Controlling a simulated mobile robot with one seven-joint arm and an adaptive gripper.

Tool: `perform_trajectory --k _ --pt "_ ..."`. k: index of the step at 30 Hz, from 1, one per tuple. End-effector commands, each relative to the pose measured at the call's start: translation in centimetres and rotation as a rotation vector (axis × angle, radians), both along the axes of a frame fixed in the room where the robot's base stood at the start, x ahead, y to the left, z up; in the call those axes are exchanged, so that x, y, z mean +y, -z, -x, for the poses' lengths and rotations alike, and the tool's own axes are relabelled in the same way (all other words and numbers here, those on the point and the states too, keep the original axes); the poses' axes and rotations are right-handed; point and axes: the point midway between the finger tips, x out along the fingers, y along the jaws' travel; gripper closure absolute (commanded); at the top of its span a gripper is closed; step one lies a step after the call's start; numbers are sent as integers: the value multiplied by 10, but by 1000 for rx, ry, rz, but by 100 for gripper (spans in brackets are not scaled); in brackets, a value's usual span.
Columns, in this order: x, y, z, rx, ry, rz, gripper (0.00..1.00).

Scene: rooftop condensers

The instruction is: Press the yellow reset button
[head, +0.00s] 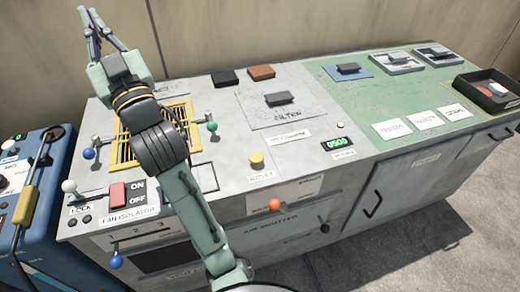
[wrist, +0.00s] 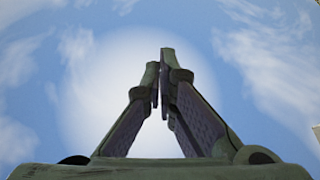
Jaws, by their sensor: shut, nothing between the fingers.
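The yellow reset button (head: 256,159) stands on the grey panel top, above a label reading RESET, in the head view. Nothing covers it there. My gripper (head: 91,22) is raised high at the upper left of the head view, above the back of the panel and well apart from the button. Its fingers point up and are shut with nothing between them. The wrist view shows the shut fingers (wrist: 163,80) against sky only; the button is not in that view.
Near the button are a green display (head: 338,142), an orange knob (head: 274,204) and a FILTER plate (head: 285,105). A red ON/OFF switch (head: 119,194) and ball-topped levers stand left, around a yellow grille (head: 124,150). A wall (head: 250,30) runs behind.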

Motion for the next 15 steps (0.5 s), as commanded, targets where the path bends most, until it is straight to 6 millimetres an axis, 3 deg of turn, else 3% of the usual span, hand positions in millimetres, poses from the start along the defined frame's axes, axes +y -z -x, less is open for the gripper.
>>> perform_trajectory --k 3,9,12,15 --pt "-37 14 -44 97 101 59 100" --pt "-110 42 -103 259 249 176 100" --pt "-148 51 -122 323 299 252 100" --pt "-172 53 -130 348 313 344 100"
